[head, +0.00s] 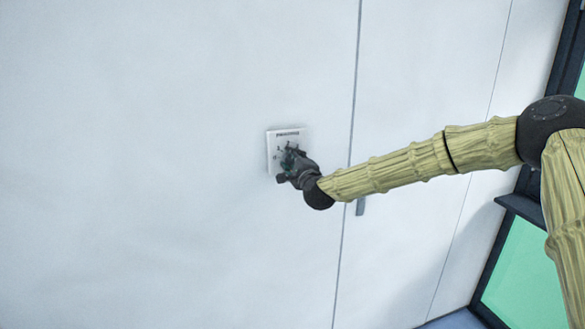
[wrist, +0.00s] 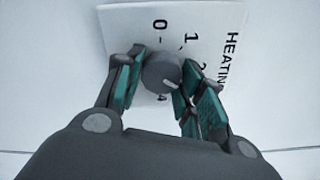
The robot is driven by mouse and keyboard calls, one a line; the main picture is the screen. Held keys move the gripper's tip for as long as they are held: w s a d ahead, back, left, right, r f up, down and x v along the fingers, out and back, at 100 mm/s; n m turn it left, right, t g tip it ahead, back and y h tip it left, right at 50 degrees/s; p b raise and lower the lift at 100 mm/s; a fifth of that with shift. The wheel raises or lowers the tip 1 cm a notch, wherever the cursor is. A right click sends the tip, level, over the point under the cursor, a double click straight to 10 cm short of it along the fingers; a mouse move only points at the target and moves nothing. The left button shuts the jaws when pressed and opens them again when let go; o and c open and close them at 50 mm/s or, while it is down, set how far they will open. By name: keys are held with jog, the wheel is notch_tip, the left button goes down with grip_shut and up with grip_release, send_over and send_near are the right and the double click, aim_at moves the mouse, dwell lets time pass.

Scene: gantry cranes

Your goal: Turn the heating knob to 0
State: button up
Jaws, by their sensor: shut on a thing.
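The heating knob (wrist: 162,71) is a round grey dial on a white square plate (wrist: 122,28). In the wrist view the plate's lettering runs sideways, with 0, 1 and 2 visible and other marks hidden by a finger. A small pale mark shows on the knob's face, but I cannot tell which number it points to. My gripper (wrist: 161,78) is shut on the knob, one finger on each side. In the head view the plate (head: 287,135) is on the wall, and my gripper (head: 292,164) covers its lower right part and hides the knob.
The plate is on a pale flat wall (head: 150,150) with a vertical seam to its right. A small grey handle (head: 361,206) is just right of that seam, below my forearm. Dark-framed green panes are at the far right. The wall left of the plate is bare.

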jog(key=n+b, duration=0.2)
jog(key=b, duration=0.1)
jog(key=n+b, duration=0.3)
jog(key=shift+f+n, duration=0.2)
jog(key=shift+n, duration=0.1)
jog(key=n+b, duration=0.5)
jog(key=n, duration=0.1)
jog(key=shift+a+r, duration=0.1)
jog(key=shift+r, duration=0.05)
jog(key=n+b, duration=0.4)
jog(key=n, duration=0.2)
jog(key=shift+s+a+n, duration=0.1)
jog(key=shift+n, duration=0.2)
jog(key=n+b, duration=0.4)
jog(key=n, duration=0.2)
jog(key=shift+a, duration=0.1)
jog(key=shift+r+n, duration=0.1)
jog(key=shift+n, duration=0.2)
jog(key=o, duration=1)
jog(key=shift+r, duration=0.1)
jog(key=shift+s, duration=0.15)
jog(key=v, duration=1.1)
jog(key=shift+s, duration=0.35)
